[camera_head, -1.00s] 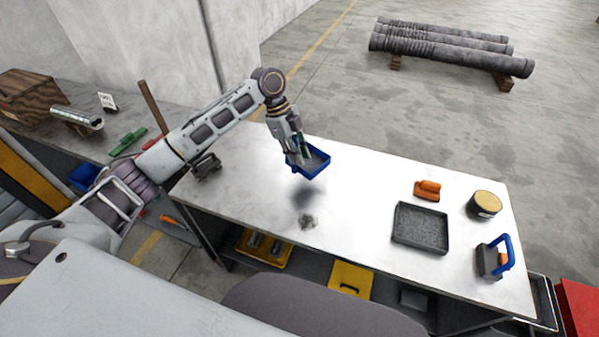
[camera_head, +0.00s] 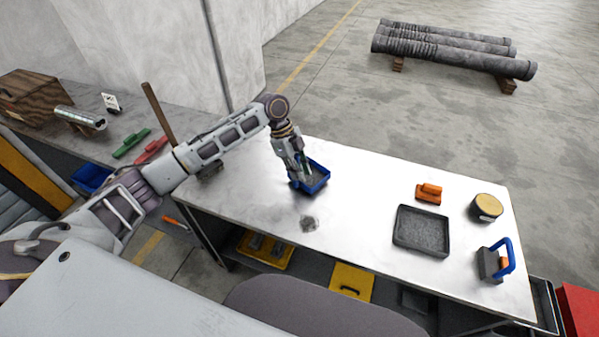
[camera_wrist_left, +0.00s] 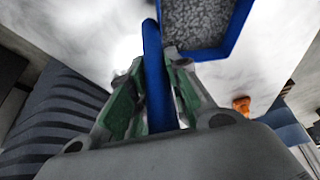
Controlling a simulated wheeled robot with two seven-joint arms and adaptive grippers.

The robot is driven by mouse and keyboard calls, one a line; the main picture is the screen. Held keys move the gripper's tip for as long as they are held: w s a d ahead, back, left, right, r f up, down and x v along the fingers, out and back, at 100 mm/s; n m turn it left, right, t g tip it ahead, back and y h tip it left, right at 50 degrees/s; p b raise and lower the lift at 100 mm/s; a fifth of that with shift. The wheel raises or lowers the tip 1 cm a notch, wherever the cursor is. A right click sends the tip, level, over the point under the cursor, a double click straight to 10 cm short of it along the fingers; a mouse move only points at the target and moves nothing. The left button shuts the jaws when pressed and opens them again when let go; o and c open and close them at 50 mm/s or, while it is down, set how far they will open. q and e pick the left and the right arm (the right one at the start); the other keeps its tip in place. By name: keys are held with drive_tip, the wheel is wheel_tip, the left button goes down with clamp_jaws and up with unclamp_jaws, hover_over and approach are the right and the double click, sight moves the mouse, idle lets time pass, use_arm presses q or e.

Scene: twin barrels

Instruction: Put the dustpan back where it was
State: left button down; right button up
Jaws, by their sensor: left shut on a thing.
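The blue dustpan (camera_head: 318,180) is at the left part of the white-topped table, with its handle in my left gripper (camera_head: 300,177). In the left wrist view the gripper (camera_wrist_left: 155,90) is shut on the blue handle (camera_wrist_left: 154,75), with a green-lined finger on each side. Grey granular matter (camera_wrist_left: 196,22) shows in the dustpan's pan (camera_wrist_left: 238,25). The pan is at or just above the tabletop; I cannot tell whether it touches. My right gripper is not in view.
The table middle is clear.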

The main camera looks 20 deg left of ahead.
use_arm(q)
drive_tip(key=shift+f, duration=0.6)
drive_tip(key=c, duration=1.3)
unclamp_jaws()
drive_tip(key=shift+c, duration=0.2)
drive_tip(key=shift+r, duration=0.1)
drive_tip(key=b+v, duration=0.1)
drive_tip(key=v, duration=1.1)
